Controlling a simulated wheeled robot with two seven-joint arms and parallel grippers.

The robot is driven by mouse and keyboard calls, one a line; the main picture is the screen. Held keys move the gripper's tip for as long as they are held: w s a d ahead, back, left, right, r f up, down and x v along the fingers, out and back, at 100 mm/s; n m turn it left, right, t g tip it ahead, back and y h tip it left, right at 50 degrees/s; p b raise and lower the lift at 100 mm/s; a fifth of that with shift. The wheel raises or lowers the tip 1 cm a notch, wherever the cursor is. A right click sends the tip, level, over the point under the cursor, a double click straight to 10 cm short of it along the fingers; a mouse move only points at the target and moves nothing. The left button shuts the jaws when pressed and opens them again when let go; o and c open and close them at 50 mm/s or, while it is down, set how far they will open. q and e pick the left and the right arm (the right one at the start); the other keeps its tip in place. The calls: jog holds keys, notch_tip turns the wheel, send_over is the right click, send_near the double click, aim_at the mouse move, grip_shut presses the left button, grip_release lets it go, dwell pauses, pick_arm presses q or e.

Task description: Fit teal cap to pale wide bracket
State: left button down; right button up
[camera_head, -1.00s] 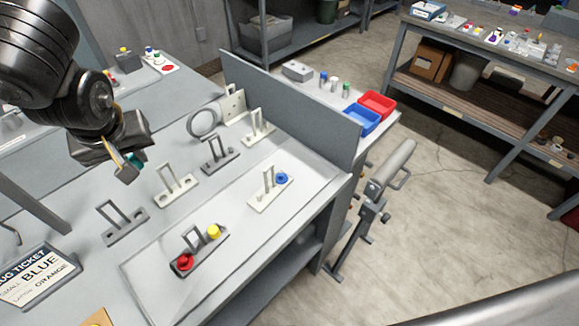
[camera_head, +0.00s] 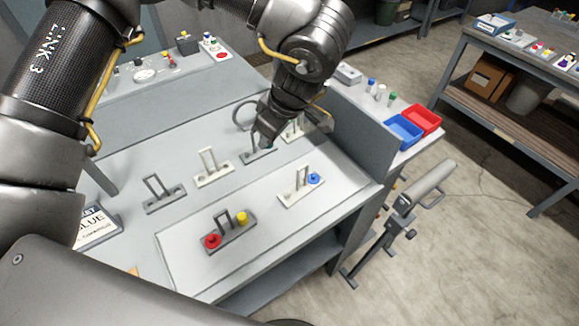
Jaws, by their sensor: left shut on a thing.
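My left gripper (camera_head: 264,141) is shut on the teal cap (camera_head: 271,147), of which only a small sliver shows. It is at the back of the bench, in front of a dark bracket (camera_head: 258,155) in the picture; I cannot tell if they touch. Pale brackets stand at the middle (camera_head: 212,180), at the back right partly hidden by the gripper (camera_head: 295,131), and on the front tray (camera_head: 293,200) with a blue cap (camera_head: 314,178). I cannot tell for sure which pale one is wide. My right gripper is not in view.
A dark bracket with a red cap (camera_head: 212,241) and a yellow cap (camera_head: 242,217) is on the front tray. Another dark bracket (camera_head: 165,200) stands at left. An upright grey panel (camera_head: 350,142) edges the bench beside blue (camera_head: 403,132) and red bins (camera_head: 424,120).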

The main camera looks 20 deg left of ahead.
pick_arm(q)
jog(key=d+f+n+g+h+p, duration=0.1)
jog(key=f+n+h+p, duration=0.1)
jog(key=n, duration=0.8)
jog(key=s+d+f+n+g+h+p, duration=0.1)
jog(key=d+f+n+h+p, duration=0.1)
jog(key=n, duration=0.9)
jog(key=d+f+n+g+h+p, duration=0.1)
jog(key=f+n+h, duration=0.3)
jog(key=n, duration=0.6)
jog(key=shift+s+d+f+n+g+p, duration=0.1)
jog(key=shift+d+f+n+g+p, duration=0.15)
jog(key=shift+f, duration=0.3)
jog(key=shift+s+d+f+n+g+p, duration=0.15)
jog(key=shift+f+g+p, duration=0.15)
jog(key=shift+f, duration=0.2)
jog(key=n, duration=0.1)
jog(key=n+t, duration=0.1)
jog(key=n, duration=0.1)
jog(key=shift+w+a+f+n+t+h, duration=0.15)
jog(key=shift+f+n+t+h, duration=0.15)
jog(key=shift+n+h, duration=0.1)
jog(key=shift+w+n+t, duration=0.1)
jog(key=shift+n+t, duration=0.15)
jog(key=shift+n, duration=0.45)
jog(key=shift+f, duration=0.1)
jog(key=shift+f, duration=0.1)
